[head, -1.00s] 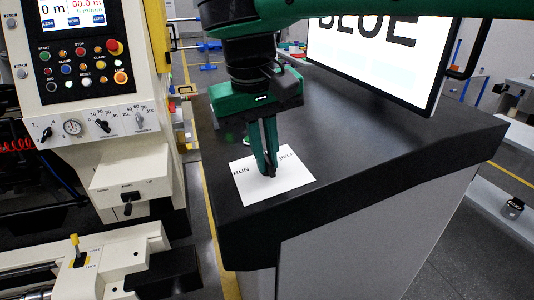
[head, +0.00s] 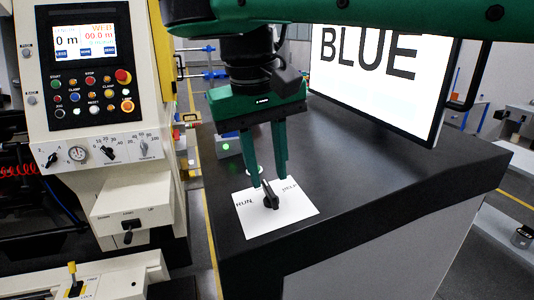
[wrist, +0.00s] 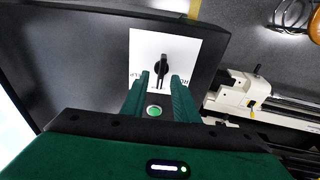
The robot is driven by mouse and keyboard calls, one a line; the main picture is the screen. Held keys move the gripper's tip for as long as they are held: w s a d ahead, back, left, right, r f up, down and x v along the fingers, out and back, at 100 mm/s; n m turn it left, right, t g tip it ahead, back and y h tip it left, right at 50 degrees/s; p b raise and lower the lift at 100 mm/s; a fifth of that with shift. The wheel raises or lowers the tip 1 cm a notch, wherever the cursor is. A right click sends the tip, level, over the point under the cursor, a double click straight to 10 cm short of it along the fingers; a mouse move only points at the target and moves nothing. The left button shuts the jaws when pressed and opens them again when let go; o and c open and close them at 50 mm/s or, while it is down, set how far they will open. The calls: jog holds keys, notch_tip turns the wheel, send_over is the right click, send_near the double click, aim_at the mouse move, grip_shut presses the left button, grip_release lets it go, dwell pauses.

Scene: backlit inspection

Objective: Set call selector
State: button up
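The call selector (head: 270,196) is a black knob on a white plate (head: 287,222) on the dark counter top. The plate reads RUN at its left; the label at its right is partly blurred and looks like HELP. In the wrist view the knob (wrist: 161,68) points roughly straight up the picture, away from my gripper. My gripper (head: 268,182) is open, fingers pointing down, just behind and above the knob, with nothing between them. In the wrist view my gripper (wrist: 160,82) has its fingertips on either side below the knob, apart from it.
A lit green button (wrist: 154,111) sits close to the knob, between the fingers in the wrist view. A large screen (head: 378,75) reading BLUE stands at the counter's right. A cream machine with a control panel (head: 90,65) stands at the left. The counter (head: 400,185) is clear at the right.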

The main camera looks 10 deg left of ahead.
jog(key=shift+r, duration=0.4)
jog(key=shift+v, duration=0.85)
jog(key=shift+s, duration=0.1)
jog(key=shift+s, duration=0.1)
